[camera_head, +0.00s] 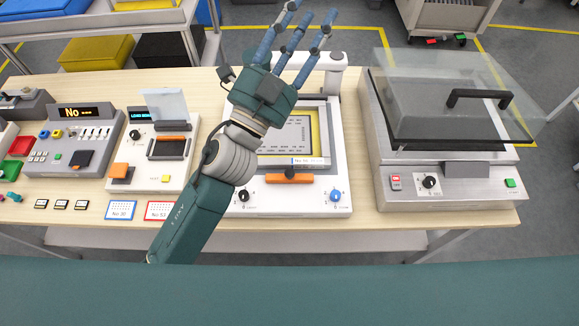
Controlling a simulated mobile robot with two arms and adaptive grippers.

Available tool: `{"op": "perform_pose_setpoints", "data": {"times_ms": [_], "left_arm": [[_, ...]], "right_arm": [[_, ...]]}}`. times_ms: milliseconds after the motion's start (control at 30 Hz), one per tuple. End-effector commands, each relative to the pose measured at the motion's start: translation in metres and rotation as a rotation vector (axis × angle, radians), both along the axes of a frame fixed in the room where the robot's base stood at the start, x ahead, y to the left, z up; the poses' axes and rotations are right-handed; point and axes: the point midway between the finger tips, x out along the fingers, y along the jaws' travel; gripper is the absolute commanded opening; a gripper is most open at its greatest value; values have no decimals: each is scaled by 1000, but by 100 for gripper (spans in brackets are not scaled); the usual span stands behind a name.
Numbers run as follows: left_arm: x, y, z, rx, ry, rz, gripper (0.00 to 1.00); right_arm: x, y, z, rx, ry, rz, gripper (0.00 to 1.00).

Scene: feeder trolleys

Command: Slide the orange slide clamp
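The orange bar shows in full. My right gripper is not in view.
A clear-lidded machine (449,192) with a black handle stands on the right. Control boxes (86,153) (152,178) stand on the left, with small cards (121,210) along the front edge. A wooden table (70,215) carries them. Trolleys stand behind.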

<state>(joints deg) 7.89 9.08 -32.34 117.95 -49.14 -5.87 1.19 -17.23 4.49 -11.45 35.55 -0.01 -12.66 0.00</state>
Motion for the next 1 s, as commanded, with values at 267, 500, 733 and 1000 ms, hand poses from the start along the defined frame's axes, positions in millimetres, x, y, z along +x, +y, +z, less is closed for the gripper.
{"op": "perform_pose_setpoints", "data": {"times_ms": [267, 500, 733, 1000], "left_arm": [[-165, -190, -25, 715, -836, -650, 40], [-162, -129, -218, 1608, -1117, -1202, 40], [-86, 2, -259, 2227, -947, -1473, 40], [-73, 32, -269, 2344, -868, -1525, 40]], "right_arm": [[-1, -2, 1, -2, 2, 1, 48], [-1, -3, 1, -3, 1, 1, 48], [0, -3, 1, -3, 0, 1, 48], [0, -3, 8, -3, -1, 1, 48]]}}
